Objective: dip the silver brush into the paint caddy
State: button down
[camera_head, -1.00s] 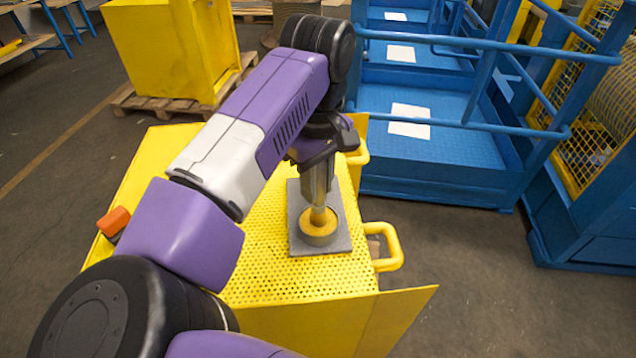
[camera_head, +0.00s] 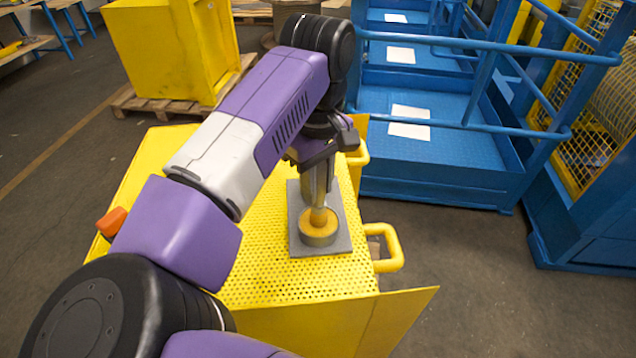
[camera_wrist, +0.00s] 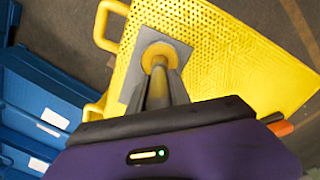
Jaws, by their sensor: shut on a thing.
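My gripper (camera_head: 318,178) is over the yellow perforated top and is shut on the silver brush (camera_head: 318,199). The brush hangs about upright, its lower end at the paint caddy (camera_head: 317,238). How deep the brush's end reaches is hidden.
The yellow perforated worktop (camera_head: 262,272) has yellow handles (camera_head: 392,248) on its right side. An orange object (camera_head: 112,222) lies at its left edge. Blue railed platforms (camera_head: 440,160) stand to the right. A yellow cabinet on a pallet (camera_head: 160,50) stands behind.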

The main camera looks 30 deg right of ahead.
jog(key=shift+f, duration=0.1)
jog(key=shift+r+p, duration=1.2)
jog(key=shift+r, duration=2.35)
jog(key=shift+s, duration=0.1)
